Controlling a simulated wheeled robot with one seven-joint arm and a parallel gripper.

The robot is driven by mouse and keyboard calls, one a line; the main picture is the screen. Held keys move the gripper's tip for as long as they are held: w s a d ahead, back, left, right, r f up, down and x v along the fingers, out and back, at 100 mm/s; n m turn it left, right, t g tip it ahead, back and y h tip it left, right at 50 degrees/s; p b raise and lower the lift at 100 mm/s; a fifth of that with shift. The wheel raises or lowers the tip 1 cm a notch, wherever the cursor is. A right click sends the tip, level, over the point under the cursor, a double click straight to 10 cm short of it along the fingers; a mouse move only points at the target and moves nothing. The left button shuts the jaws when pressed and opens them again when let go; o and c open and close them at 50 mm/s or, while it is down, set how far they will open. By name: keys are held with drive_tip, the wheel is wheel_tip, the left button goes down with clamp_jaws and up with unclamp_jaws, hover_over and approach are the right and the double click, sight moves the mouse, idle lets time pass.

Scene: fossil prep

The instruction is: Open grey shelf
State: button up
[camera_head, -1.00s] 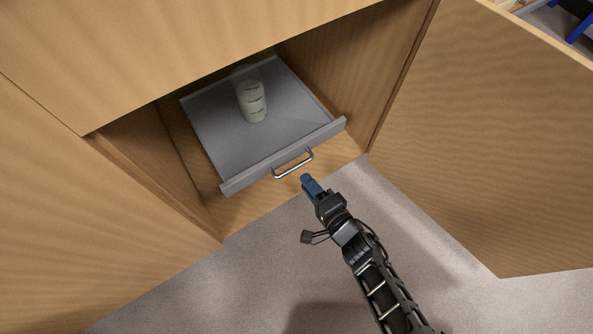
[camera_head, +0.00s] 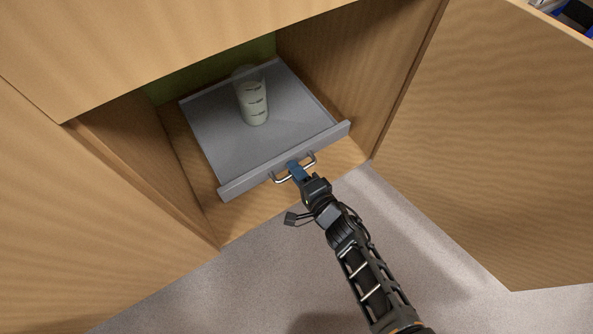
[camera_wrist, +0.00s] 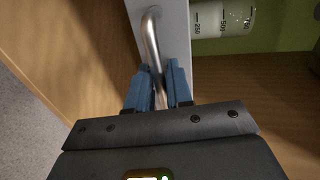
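The grey shelf (camera_head: 215,125) is a flat tray with a raised front bar, inside the open wooden cabinet. Its silver handle (camera_head: 309,163) sits on the front bar; in the wrist view the curved handle (camera_wrist: 151,35) runs down between my blue fingers. My gripper (camera_head: 295,168) is at the handle, with its fingers (camera_wrist: 160,80) close on both sides of the bar, seemingly shut on it. The exact contact is partly hidden between the fingers. A clear graduated bottle (camera_head: 254,100) stands upright on the shelf and shows partly in the wrist view (camera_wrist: 222,20).
The cabinet door (camera_head: 480,150) stands open at the right. Wooden cabinet walls (camera_head: 335,75) flank the shelf. The floor (camera_head: 270,275) in front is clear apart from my arm.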

clamp_jaws()
drive_tip(key=f+p+v, duration=0.2)
drive_tip(key=p+v, duration=0.2)
drive_tip(key=v, duration=0.9)
drive_tip(key=f+p+v, duration=0.3)
drive_tip(key=p+v, duration=0.2)
drive_tip(key=v, duration=0.7)
drive_tip(key=shift+v, duration=0.85)
drive_tip(key=shift+f, duration=0.2)
drive_tip(key=shift+o, duration=1)
unclamp_jaws()
drive_tip(key=p+v, duration=0.1)
drive_tip(key=v, duration=0.7)
drive_tip(key=shift+w, duration=0.1)
